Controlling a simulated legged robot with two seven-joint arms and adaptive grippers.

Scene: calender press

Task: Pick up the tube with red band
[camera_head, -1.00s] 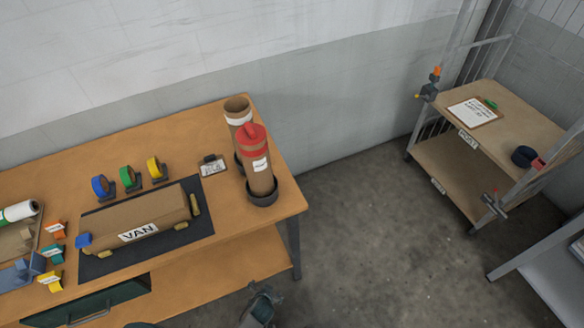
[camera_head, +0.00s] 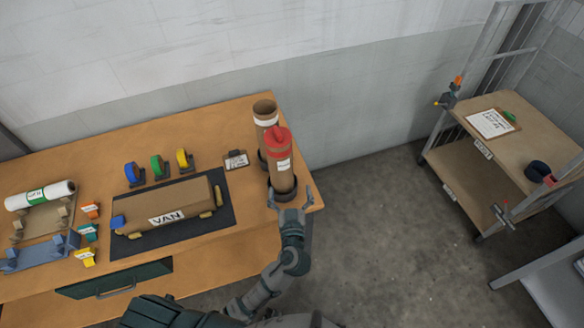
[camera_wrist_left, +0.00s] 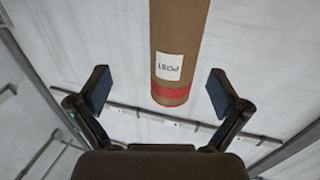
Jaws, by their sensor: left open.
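The tube with red band (camera_head: 281,172) is a brown cardboard cylinder with a red top and a white label. It stands upright near the table's right end, its base in a dark ring holder. In the left wrist view the tube (camera_wrist_left: 178,35) shows its red band and a label reading POST, upside down. My left gripper (camera_head: 291,196) is open, at the front side of the tube's lower part in the head view. In the left wrist view its fingers (camera_wrist_left: 162,92) are spread with the tube's end beyond, between them. I cannot tell whether they touch it. My right gripper is not seen.
A second tube with a white band (camera_head: 265,118) stands close behind. A box labelled VAN (camera_head: 165,207) lies on a dark mat, with tape rolls (camera_head: 158,166) and a small clipboard (camera_head: 236,160) nearby. A shelf cart (camera_head: 525,150) stands at right across bare floor.

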